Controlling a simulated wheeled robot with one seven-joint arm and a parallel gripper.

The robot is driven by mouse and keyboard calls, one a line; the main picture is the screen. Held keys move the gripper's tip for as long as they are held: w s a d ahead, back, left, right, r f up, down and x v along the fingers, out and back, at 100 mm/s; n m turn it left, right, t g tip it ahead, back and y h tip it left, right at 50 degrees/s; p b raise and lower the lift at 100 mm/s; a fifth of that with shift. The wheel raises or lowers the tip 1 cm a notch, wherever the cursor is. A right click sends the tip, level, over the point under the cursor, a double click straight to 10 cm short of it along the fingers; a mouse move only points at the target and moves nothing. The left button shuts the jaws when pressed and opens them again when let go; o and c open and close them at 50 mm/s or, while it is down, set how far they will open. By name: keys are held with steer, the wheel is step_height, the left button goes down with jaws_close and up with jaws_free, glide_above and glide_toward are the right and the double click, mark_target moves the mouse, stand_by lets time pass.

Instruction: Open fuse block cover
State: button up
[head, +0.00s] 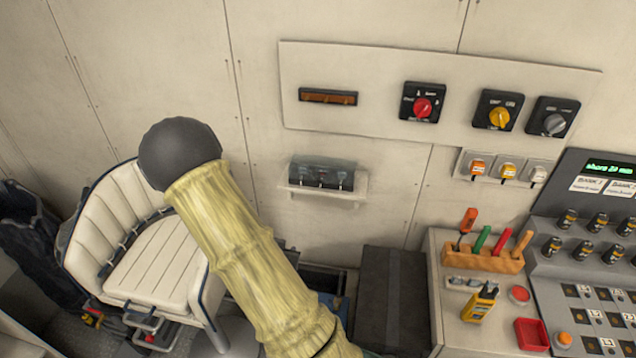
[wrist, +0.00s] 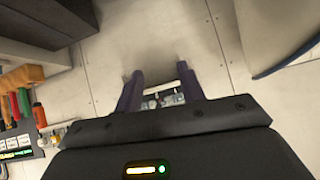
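The fuse block (head: 321,175) is a small dark box with a smoky see-through cover, mounted on a pale bracket low on the wall in the head view. Its cover looks down, with small light-coloured parts along the front. In the wrist view the fuse block (wrist: 165,99) shows small and partly hidden between the fingers. My gripper (wrist: 159,72) has its two dark fingers spread apart with nothing held between them. It seems short of the block, not touching it. The gripper itself does not show in the head view, only my yellow-sleeved arm.
A wall panel (head: 380,118) with rotary switches is above the block. A white seat (head: 158,270) stands left. A dark box (head: 393,300) and a console with a tool rack (head: 482,259) stand right. The wall around the block is clear.

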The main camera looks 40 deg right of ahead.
steer(key=s+d+r+t+h+p, duration=0.1)
steer(key=d+r+t+h, duration=0.3)
steer(key=d+r+h, duration=0.1)
steer(key=shift+s+d+n+t+h, duration=0.3)
steer(key=shift+s+d+n+h, duration=0.1)
steer(key=shift+d+h, duration=0.3)
steer(key=shift+f, duration=0.1)
steer(key=b, duration=1)
glide_toward(319, 181)
steer(key=p+x, duration=0.5)
steer(key=x, duration=0.2)
steer(key=shift+w+d, duration=0.2)
steer(key=shift+d, duration=0.1)
steer(key=shift+w+d+f, duration=0.1)
steer(key=shift+w+d, duration=0.1)
